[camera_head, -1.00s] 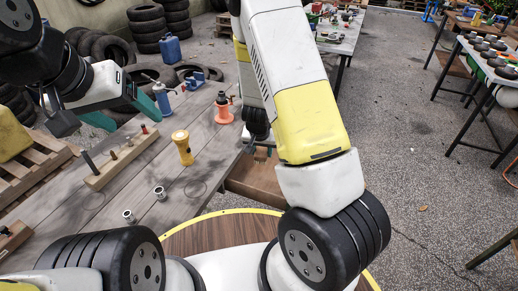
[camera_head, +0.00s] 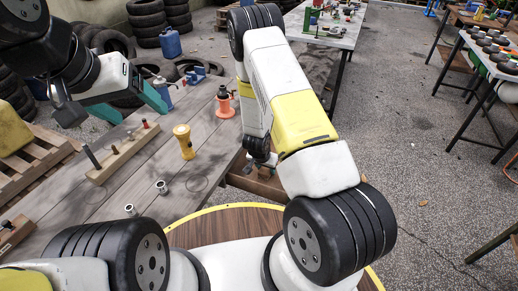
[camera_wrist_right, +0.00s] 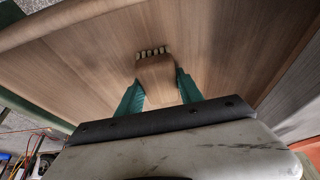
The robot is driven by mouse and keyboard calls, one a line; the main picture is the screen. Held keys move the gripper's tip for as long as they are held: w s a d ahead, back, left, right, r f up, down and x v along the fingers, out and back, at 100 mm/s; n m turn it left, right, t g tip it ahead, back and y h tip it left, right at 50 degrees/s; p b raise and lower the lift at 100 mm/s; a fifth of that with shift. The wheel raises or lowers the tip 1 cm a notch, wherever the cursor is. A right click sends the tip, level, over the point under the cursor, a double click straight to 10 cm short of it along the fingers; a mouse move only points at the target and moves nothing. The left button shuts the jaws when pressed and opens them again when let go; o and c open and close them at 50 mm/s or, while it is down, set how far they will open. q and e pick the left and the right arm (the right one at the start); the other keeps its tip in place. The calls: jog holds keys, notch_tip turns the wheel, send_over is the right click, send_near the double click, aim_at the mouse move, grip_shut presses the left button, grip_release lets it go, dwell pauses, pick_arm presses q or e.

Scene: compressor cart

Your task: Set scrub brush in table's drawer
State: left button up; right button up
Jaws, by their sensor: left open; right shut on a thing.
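The scrub brush (camera_wrist_right: 157,82) shows in the right wrist view as a wooden block with pale bristle tufts at its far end. It sits between the green fingers of my right gripper (camera_wrist_right: 158,92), which is shut on it. In the head view my right gripper (camera_head: 264,165) is at the table's right edge, over the open brown drawer (camera_head: 250,184); the arm partly hides both. In the wrist view wooden boards lie around and below the brush; whether it touches them I cannot tell. My left gripper (camera_head: 132,104) is open and empty above the table's (camera_head: 196,190) far left part.
On the table stand a yellow flashlight-like object (camera_head: 184,141), an orange-based spool (camera_head: 224,102), a wooden peg block (camera_head: 123,152), two metal fittings (camera_head: 161,187) and a blue bottle (camera_head: 162,97). Open floor (camera_head: 400,170) lies to the right.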

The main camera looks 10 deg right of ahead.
jog(key=shift+f, duration=0.15)
jog(key=o, duration=1.4)
